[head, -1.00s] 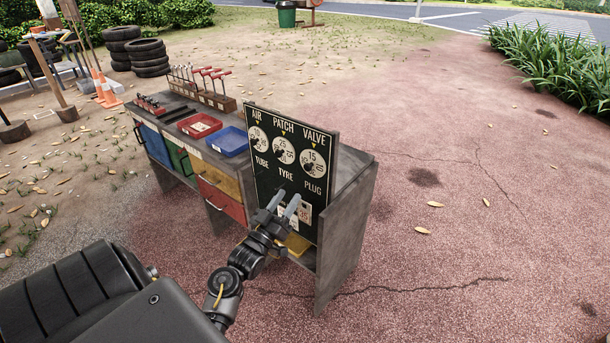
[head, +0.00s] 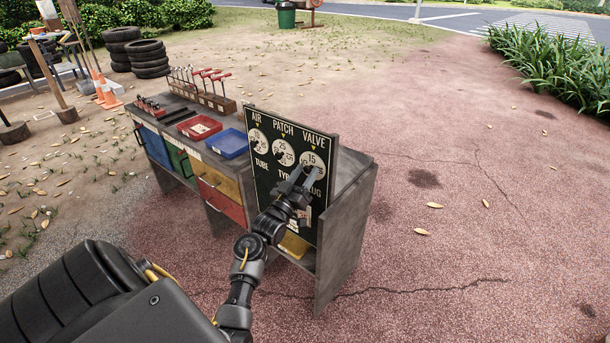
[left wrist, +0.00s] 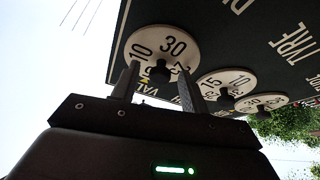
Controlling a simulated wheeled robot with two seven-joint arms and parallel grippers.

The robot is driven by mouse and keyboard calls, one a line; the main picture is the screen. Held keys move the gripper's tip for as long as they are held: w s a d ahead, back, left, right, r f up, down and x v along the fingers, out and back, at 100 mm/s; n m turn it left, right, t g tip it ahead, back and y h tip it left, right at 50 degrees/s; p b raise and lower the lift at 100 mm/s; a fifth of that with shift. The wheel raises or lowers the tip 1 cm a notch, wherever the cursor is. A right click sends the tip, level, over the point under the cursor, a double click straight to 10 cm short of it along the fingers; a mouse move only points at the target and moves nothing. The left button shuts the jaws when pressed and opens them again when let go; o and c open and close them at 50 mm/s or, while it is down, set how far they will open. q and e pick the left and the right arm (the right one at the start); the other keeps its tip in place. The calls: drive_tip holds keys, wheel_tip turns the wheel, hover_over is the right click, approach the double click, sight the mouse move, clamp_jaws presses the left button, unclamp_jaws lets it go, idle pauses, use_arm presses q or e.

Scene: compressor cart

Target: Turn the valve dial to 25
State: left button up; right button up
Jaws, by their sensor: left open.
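The valve dial (head: 312,158) is a round white disc at the right end of the dark panel's dial row, with 15 at its top by the yellow pointer. It shows close up in the left wrist view (left wrist: 175,40), where 10 and 30 are readable. My left gripper (head: 307,173) is in front of the dial's lower part, open. In the left wrist view its fingers (left wrist: 158,84) stand on either side of the dial's dark knob (left wrist: 160,72), with gaps; contact cannot be told. My right gripper is not in view.
The patch dial (head: 284,152) and air dial (head: 258,141) sit left of the valve dial on the same panel (head: 262,190). A blue tray (head: 228,144) and red tray (head: 199,127) lie on the cart top behind. Open ground lies to the right.

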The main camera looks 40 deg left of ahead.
use_arm(q)
drive_tip(key=c, duration=0.9)
drive_tip(key=shift+d, duration=0.15)
clamp_jaws()
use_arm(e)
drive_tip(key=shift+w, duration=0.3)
use_arm(q)
drive_tip(key=shift+m, duration=0.4)
